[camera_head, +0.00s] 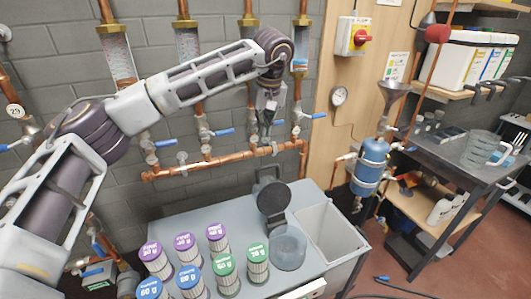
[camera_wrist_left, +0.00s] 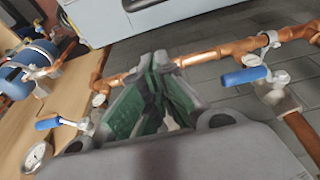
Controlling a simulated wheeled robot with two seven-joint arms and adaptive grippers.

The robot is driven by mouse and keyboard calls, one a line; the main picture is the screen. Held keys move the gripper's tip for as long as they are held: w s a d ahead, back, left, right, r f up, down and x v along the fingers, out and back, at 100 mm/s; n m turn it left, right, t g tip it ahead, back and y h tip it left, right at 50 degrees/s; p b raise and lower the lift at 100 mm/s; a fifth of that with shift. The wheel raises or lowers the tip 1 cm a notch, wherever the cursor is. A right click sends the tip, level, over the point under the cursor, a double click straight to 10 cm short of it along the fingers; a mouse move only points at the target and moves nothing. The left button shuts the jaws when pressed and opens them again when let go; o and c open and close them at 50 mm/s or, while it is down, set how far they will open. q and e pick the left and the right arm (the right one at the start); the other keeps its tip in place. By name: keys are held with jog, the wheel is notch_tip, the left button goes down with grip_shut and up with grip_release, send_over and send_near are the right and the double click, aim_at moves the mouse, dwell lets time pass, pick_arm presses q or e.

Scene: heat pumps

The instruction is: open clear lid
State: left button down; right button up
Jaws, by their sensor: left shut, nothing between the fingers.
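A clear round lid or housing (camera_head: 288,246) is at the right of the grey bench top (camera_head: 185,222) in the head view. A dark round disc on a bracket (camera_head: 272,198) stands upright right behind it. I cannot tell whether the two are joined. My left gripper (camera_head: 267,122) points down in front of the copper pipes, above and behind the clear piece and well apart from it. In the left wrist view its green-padded fingers (camera_wrist_left: 154,92) meet at the tips, shut and empty. My right gripper is not in view.
Several labelled filter cartridges (camera_head: 217,238) stand left of the clear piece. A grey basin (camera_head: 332,232) is to its right. Copper pipes (camera_head: 215,162) with blue-handled valves run close behind my left gripper. A blue tank (camera_head: 372,160) hangs farther right.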

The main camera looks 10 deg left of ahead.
pick_arm(q)
jog(key=shift+f, duration=0.1)
notch_tip(320, 180, down, 9)
jog(key=s, duration=0.1)
jog(key=shift+d, duration=0.35)
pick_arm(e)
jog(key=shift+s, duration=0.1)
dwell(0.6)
pick_arm(q)
jog(key=shift+w+f, duration=0.1)
jog(key=shift+f, duration=0.05)
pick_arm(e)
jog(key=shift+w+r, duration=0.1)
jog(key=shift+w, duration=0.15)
